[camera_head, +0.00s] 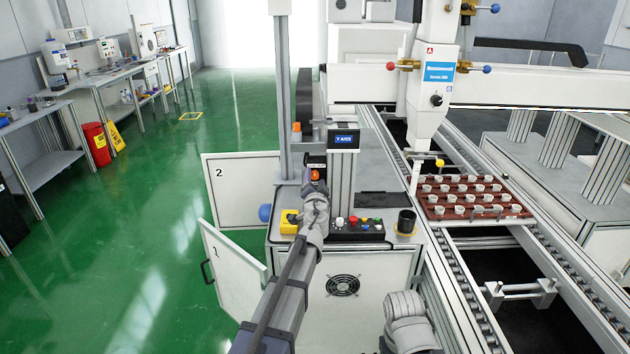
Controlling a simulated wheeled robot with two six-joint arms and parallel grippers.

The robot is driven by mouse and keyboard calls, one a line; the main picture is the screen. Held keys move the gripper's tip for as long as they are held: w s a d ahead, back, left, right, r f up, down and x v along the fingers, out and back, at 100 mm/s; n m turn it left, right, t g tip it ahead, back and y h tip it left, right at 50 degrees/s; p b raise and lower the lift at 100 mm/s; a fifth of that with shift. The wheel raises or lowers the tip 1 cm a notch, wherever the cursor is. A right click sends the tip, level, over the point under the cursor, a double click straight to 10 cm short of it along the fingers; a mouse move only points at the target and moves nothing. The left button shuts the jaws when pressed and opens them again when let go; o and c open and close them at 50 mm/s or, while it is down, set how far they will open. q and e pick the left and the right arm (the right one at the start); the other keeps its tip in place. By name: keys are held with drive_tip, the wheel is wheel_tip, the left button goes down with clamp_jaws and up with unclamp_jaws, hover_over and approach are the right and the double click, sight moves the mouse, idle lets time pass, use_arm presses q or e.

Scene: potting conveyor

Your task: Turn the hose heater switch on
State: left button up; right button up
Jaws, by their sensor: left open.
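My left arm reaches up from the bottom centre over the machine's near cabinet. Its left gripper (314,183) is open, small and seen from behind, at a small dark box (316,160) beside the Y AXIS display post. An orange-red part (315,174) shows right at the fingertips; I cannot tell whether they touch it. I cannot make out which part is the hose heater switch; the gripper and wrist hide some of this area. Of my right arm only a pale link shows at the bottom, with its gripper out of view.
A yellow box (289,221) stands left of my left wrist, and a button panel (357,229) and black cup (407,221) stand right of it. Cabinet door 1 (232,265) hangs open. A brown pot tray (475,214) sits on the conveyor.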

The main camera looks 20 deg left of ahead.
use_arm(q)
clamp_jaws()
idle(0.3)
idle(0.4)
drive_tip(key=m, duration=1.1)
drive_tip(key=shift+m, duration=0.3)
drive_tip(key=shift+s+m, duration=0.1)
drive_tip(key=shift+m, duration=0.2)
unclamp_jaws()
idle(0.5)
